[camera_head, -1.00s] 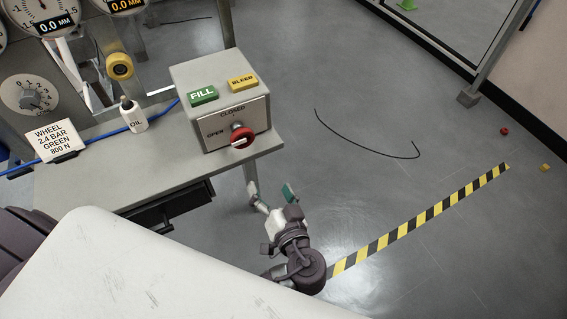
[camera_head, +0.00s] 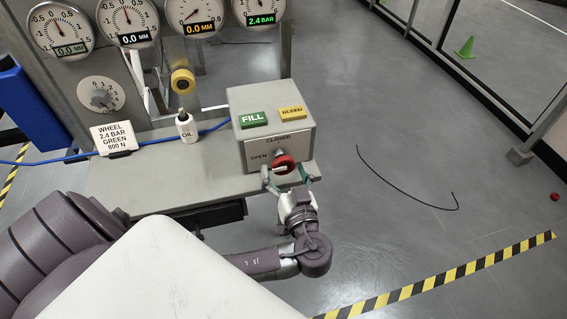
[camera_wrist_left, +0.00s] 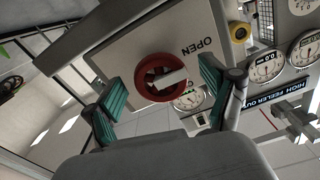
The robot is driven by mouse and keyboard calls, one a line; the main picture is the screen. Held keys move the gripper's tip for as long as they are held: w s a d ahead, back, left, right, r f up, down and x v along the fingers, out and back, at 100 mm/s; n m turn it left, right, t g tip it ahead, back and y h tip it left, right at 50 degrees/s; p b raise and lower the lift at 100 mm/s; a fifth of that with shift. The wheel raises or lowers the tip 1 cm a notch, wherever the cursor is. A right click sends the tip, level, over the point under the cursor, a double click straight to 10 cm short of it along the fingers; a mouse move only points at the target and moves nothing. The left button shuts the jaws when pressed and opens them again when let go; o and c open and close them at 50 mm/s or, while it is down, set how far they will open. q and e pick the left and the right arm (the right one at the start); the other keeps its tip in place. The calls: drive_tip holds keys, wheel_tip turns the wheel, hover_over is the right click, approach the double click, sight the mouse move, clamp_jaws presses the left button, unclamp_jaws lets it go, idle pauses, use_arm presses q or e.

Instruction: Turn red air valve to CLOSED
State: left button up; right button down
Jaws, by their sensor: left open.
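The red air valve (camera_head: 284,164) is a round knob with a white bar, on the front of a grey box (camera_head: 270,95). CLOSED is printed above the knob and OPEN to its left. The white bar lies roughly level and points toward OPEN. My left gripper (camera_head: 287,176) is at the box front, just below and around the knob. In the left wrist view the knob (camera_wrist_left: 160,78) sits between its two green-padded fingers, which are open with gaps on both sides. I cannot tell whether either finger touches the knob. My right gripper is not in view.
The box has a green FILL button (camera_head: 252,119) and a yellow BLEED button (camera_head: 291,112) on top. An oil bottle (camera_head: 186,126) and a sign card (camera_head: 112,138) stand left on the bench (camera_head: 150,182). Several gauges hang behind. The floor at right is mostly clear.

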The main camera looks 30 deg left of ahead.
use_arm(q)
drive_tip(key=shift+w+a, duration=0.45)
drive_tip(key=c, duration=1.2)
drive_tip(key=shift+o, duration=0.2)
